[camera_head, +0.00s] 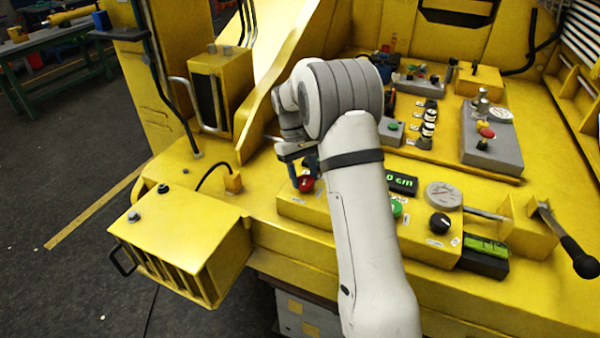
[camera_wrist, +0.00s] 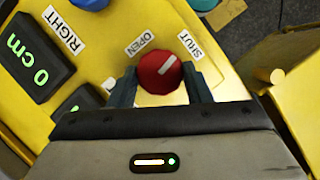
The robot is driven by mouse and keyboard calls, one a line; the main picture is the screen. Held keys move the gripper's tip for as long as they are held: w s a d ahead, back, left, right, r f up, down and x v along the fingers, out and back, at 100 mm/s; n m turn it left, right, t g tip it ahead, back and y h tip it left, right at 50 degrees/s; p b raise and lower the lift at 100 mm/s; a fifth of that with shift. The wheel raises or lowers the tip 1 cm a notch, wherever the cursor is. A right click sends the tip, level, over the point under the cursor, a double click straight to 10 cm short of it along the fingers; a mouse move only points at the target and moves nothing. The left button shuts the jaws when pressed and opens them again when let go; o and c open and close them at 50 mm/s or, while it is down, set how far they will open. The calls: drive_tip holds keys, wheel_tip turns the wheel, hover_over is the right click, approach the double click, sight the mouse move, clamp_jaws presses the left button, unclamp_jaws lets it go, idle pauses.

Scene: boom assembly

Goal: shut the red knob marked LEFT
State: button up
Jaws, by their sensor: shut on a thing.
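A red knob (camera_wrist: 160,73) with a white pointer line sits on the yellow panel. My gripper (camera_wrist: 161,86) has one finger on each side of it and is shut on it. The pointer slants to the upper right, towards the SHUT label (camera_wrist: 190,44); the OPEN label (camera_wrist: 140,44) is at its upper left. I cannot read a LEFT label; my gripper hides part of the panel. In the head view, the red knob (camera_head: 306,184) shows just below my gripper (camera_head: 303,166), left of my forearm.
A green-lit "0 cm" display (camera_wrist: 36,68) and a RIGHT label (camera_wrist: 63,30) lie beside the knob. A green button (camera_head: 396,208), black knob (camera_head: 440,223) and gauge (camera_head: 443,195) are right of my arm. A yellow box with a cable (camera_head: 180,240) stands at the left.

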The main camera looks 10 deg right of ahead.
drive_tip(key=shift+d+m+y, duration=0.15)
drive_tip(key=shift+m+y, duration=0.25)
drive_tip(key=shift+m, duration=0.6)
drive_tip(key=shift+f, duration=0.1)
drive_tip(key=o, duration=1)
drive_tip(key=shift+w+r, duration=0.25)
drive_tip(key=shift+r, duration=0.3)
drive_tip(key=v, duration=0.6)
drive_tip(key=shift+w+r+b, duration=0.1)
drive_tip(key=shift+r+b, duration=0.25)
